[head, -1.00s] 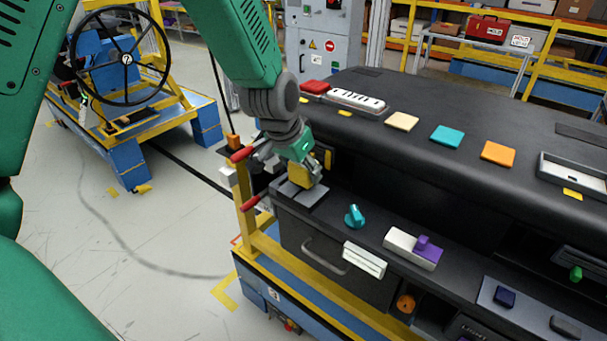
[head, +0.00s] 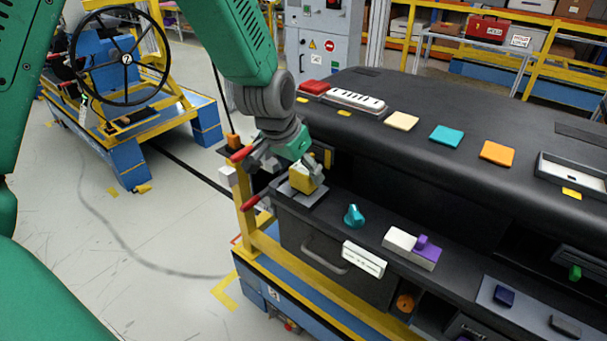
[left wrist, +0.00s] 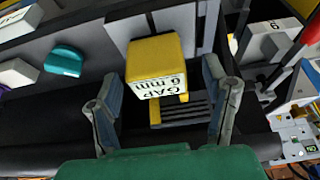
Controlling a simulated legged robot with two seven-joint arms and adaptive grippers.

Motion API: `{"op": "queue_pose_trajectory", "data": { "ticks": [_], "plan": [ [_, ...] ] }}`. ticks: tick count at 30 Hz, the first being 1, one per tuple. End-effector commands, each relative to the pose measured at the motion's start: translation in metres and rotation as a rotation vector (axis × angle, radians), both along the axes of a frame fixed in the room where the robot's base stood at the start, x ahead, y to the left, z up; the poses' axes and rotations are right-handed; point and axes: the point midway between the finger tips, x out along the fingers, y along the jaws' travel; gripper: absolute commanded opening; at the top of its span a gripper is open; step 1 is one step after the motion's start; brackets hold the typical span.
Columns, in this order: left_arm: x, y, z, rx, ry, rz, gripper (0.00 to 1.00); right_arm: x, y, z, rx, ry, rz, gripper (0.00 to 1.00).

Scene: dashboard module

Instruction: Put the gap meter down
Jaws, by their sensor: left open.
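The gap meter is a yellow block (head: 303,179) with a white face marked "GAP 6 mm", which shows in the left wrist view (left wrist: 155,68). It appears to stand on a grey pad (head: 297,194) at the left end of the dashboard's lower ledge. My left gripper (head: 312,167) is at the block from above and behind. In the left wrist view my left gripper (left wrist: 165,100) is open, with one finger on each side of the block and visible space between. Whether the block's underside fully touches the pad is hard to see. My right gripper is not in view.
A teal knob (head: 353,215) and a white block with a purple slider (head: 413,248) are right of the pad on the ledge. A black dashboard top (head: 450,110) rises behind. Red-handled levers (head: 250,202) stand close to the left. A drawer handle (head: 323,258) is below.

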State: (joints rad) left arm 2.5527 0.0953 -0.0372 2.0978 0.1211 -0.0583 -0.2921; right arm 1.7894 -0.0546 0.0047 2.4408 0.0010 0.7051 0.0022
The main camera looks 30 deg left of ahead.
Motion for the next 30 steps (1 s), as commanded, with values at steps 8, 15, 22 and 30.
{"op": "queue_pose_trajectory", "data": {
  "ticks": [8, 15, 22, 30],
  "plan": [
    [-0.023, 0.002, 0.058, 0.002, -0.004, 0.0, 0.68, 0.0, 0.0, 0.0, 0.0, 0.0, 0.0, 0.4],
    [-0.034, 0.003, 0.085, 0.0, 0.0, -0.001, 0.68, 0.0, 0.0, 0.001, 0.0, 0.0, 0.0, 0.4],
    [-0.037, 0.003, 0.083, 0.002, 0.008, 0.001, 0.68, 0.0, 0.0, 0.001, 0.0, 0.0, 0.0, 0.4],
    [-0.079, -0.003, -0.052, 0.046, 0.131, 0.022, 0.68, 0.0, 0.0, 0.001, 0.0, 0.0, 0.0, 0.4]
  ]
}}
